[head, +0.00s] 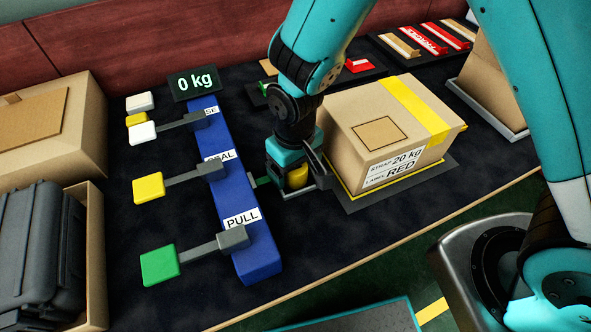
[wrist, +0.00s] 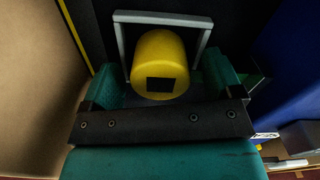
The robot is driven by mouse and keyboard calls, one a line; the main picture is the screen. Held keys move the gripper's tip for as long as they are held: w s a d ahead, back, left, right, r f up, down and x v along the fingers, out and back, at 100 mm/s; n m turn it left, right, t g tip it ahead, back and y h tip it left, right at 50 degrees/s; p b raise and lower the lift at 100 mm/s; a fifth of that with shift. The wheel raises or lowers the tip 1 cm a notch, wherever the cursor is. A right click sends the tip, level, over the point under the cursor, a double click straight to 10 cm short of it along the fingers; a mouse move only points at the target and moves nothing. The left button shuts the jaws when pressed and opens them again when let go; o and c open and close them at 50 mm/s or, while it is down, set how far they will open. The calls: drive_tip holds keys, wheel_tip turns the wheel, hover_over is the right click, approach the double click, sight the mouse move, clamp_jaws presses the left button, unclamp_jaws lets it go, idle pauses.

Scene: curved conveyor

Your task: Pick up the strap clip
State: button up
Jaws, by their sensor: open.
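A yellow rounded piece (head: 297,177) with a dark square on its end stands in a thin grey frame (head: 299,193) on the dark table; I take it to be the strap clip. My gripper (head: 294,182) is over it, pointing down, between the blue lever unit and the box. In the wrist view the yellow piece (wrist: 162,57) lies between the jaws of my gripper (wrist: 163,78), with the grey frame (wrist: 165,18) around its far side. The jaws are open, and I cannot tell if either touches it. My wrist hides part of it in the head view.
The cardboard box (head: 385,135) with a yellow strap stands close right of my gripper on a dark mat. The blue lever unit (head: 240,205) with PULL and SEAL labels is close left. A case in a carton (head: 97,250) sits at the left edge.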

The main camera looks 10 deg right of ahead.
drive_tip(key=c, duration=1.1)
drive_tip(key=shift+o, duration=0.2)
